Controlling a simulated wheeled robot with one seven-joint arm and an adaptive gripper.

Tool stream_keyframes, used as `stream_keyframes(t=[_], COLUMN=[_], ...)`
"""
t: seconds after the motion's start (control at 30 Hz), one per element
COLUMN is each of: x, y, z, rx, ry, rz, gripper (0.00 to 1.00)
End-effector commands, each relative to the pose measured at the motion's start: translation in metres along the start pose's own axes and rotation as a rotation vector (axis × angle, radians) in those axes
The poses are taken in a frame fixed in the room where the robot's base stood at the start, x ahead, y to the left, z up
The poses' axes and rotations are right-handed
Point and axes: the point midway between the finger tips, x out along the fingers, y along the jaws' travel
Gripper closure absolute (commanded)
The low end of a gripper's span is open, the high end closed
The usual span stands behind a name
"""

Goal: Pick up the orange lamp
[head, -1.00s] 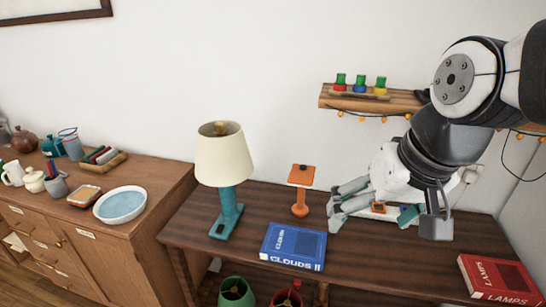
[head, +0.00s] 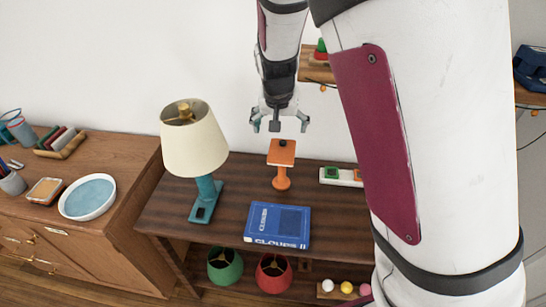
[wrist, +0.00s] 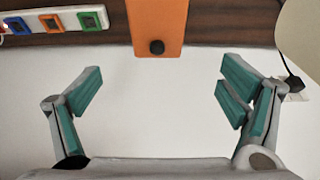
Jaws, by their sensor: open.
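The orange lamp (head: 281,154) stands upright on the dark wooden table, with a flat orange upper part, a narrow stem and a round foot. It has no shade. My gripper (head: 279,125) is open and empty just above the lamp's top in the head view. In the wrist view, the orange lamp (wrist: 158,22) with its dark knob shows at the top edge. The lamp's lower part is out of the wrist view.
A teal lamp with a cream shade (head: 194,145) stands left of the orange lamp. A blue book (head: 277,224) lies in front, and a power strip (head: 341,177) lies to the right. A wall shelf (head: 316,70) is above right. My arm hides the table's right part.

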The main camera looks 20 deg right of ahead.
Motion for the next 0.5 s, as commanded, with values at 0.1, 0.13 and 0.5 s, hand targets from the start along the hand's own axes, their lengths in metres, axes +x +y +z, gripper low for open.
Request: stream_keyframes(t=[0.1, 0.13, 0.5], x=[0.020, 0.026, 0.080], y=[0.001, 0.001, 0.001], z=[0.000, 0.000, 0.001], rx=[0.003, 0.003, 0.000], ry=[-0.003, -0.003, -0.002], rz=[0.004, 0.004, 0.001], gripper=[0.10, 0.10, 0.10])
